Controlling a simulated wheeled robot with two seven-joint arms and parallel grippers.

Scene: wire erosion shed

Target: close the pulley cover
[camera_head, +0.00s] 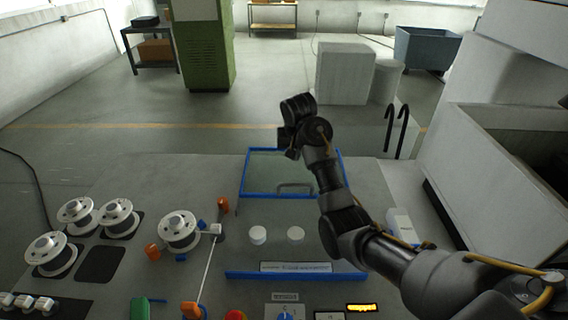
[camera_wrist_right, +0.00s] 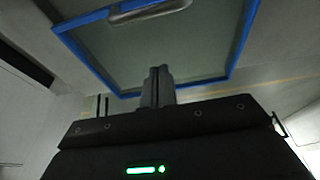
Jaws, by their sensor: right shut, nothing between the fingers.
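The pulley cover (camera_head: 264,172) is a clear panel in a blue frame. It stands open behind two white pulleys (camera_head: 258,235) (camera_head: 295,233), which are uncovered. A grey handle (camera_head: 295,187) sits near the lower edge of its frame in the head view. My right gripper (camera_head: 291,152) is in front of the upper part of the cover in the head view. In the right wrist view its fingers (camera_wrist_right: 158,75) are shut and empty, overlapping the cover's blue frame (camera_wrist_right: 243,40); contact cannot be told. The handle (camera_wrist_right: 150,12) is at the top there. My left gripper is not in view.
White spools (camera_head: 180,231) stand on the panel at left, beside orange parts (camera_head: 223,205). A blue bar (camera_head: 295,275) with a label lies in front of the pulleys. Buttons line the front edge. A large pale machine (camera_head: 500,150) rises at right.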

